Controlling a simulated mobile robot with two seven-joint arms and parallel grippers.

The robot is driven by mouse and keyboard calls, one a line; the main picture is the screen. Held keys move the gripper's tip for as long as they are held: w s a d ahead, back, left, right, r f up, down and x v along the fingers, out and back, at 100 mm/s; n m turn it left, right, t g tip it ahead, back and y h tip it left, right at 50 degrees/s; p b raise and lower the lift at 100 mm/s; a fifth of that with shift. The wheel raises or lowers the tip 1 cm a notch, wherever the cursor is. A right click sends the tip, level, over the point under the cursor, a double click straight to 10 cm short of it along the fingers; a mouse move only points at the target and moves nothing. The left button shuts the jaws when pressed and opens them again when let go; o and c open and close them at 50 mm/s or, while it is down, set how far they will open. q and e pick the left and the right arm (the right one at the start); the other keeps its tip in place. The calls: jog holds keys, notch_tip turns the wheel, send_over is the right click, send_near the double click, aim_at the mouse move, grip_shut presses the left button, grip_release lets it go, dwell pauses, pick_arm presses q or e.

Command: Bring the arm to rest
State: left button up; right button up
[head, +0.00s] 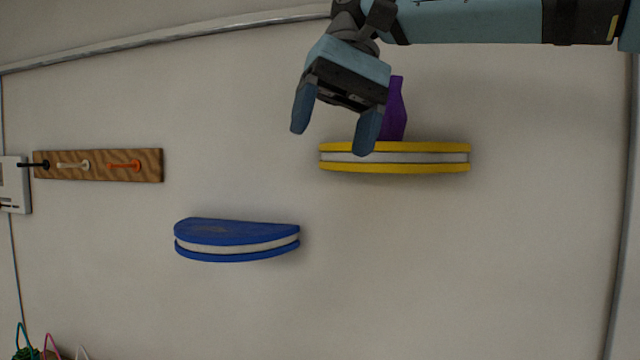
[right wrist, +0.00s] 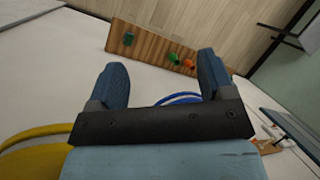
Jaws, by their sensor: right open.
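My right gripper (head: 335,122) is open and empty, with its two blue fingers apart and pointing down. It is in front of the wall in the head view, at the upper left of the yellow shelf (head: 395,168). A purple bottle-like object (head: 396,112) stands on the yellow shelf, partly hidden behind the gripper. The right wrist view shows the same open fingers (right wrist: 160,85) with nothing between them. My right arm reaches in from the upper right. My left gripper is not in view.
A blue half-round shelf (head: 237,232) is on the wall at lower left and looks empty. A wooden peg rail (head: 98,172) with several pegs is further left. Another wooden strip (right wrist: 150,50) with coloured pegs shows in the right wrist view. The wall below the yellow shelf is clear.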

jog(key=s+a+f+m+g+y, duration=0.1)
jog(key=a+f+m+g+y, duration=0.1)
jog(key=a+f+m+y, duration=0.65)
jog(key=s+a+f+m+g+y, duration=0.1)
jog(key=a+f+m+y, duration=0.35)
jog(key=f, duration=0.75)
jog(key=s+a+f+m+g+y, duration=0.15)
jog(key=a+f+m+y, duration=0.25)
jog(key=f+m+y, duration=0.45)
jog(key=w+d+f+n+t+h, duration=0.2)
jog(key=d+f+n+t+h, duration=0.5)
jog(key=f+n+t, duration=0.85)
jog(key=w+d+f+n+t+h, duration=0.2)
jog(key=d+f+n+t+h, duration=0.3)
jog(key=d+f+n+t, duration=0.95)
jog(key=s+d+f+m+g+h, duration=0.4)
jog(key=s+d+f, duration=0.3)
jog(key=s+f, duration=0.3)
jog(key=s+d+f+m+g+h, duration=0.5)
jog(key=s+d+f+m+g, duration=0.1)
jog(key=s+f, duration=0.5)
jog(key=shift+s+d+f+m+g, duration=0.2)
jog(key=shift+d+m+g, duration=0.15)
jog(key=shift+d+g, duration=0.3)
